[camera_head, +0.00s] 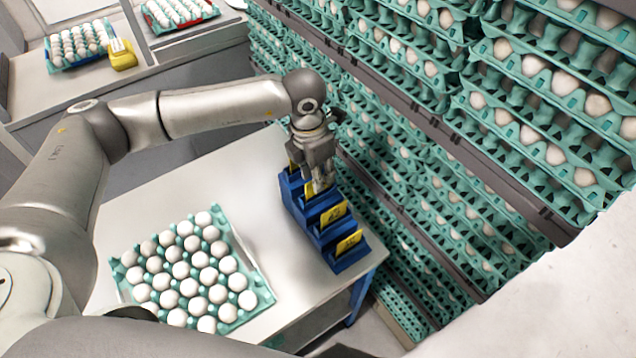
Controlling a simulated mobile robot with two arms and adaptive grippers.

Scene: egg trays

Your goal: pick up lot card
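Yellow lot cards stand in the slots of a blue stepped rack (345,262) at the right edge of the white table. The two nearest cards, a middle one (334,214) and a front one (349,241), show clearly with dark print. A further card (309,189) shows only in part beside my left gripper (321,184). My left gripper points down over the far half of the rack, with its fingertips at card height. Its fingers and the far slots hide each other, so I cannot tell whether it grips a card. My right gripper is out of view.
A teal tray (262,287) of white eggs lies on the white table (262,205), left of the rack. Tall stacks of egg trays (420,150) stand close on the right. More egg trays and a yellow item (122,58) sit on the back-left counter.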

